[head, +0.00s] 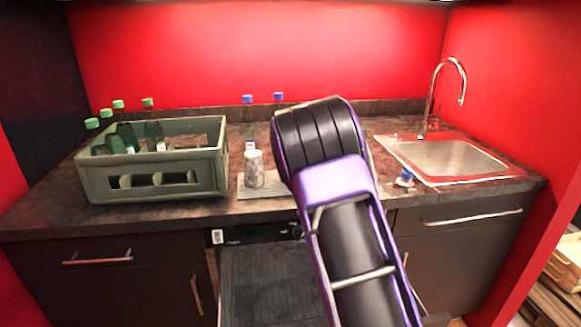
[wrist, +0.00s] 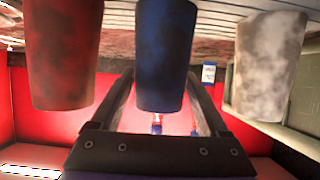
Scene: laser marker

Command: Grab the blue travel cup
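The blue cup (wrist: 165,50) is in the middle of the wrist view, with mottled dark marks. The wrist view looks upside down, with the counter along its top. My gripper (wrist: 162,85) is open, one finger to each side of the blue cup. Small gaps show between cup and fingers, and the finger ends are partly hidden by the cup. In the head view, my arm hides the blue cup and the gripper.
A red cup (wrist: 62,55) and a whitish cup (wrist: 268,65) flank the blue one closely. The whitish cup also shows in the head view (head: 254,170). A green crate (head: 150,180) with several bottles stands left, a sink (head: 450,158) right. Two blue-capped bottles stand behind.

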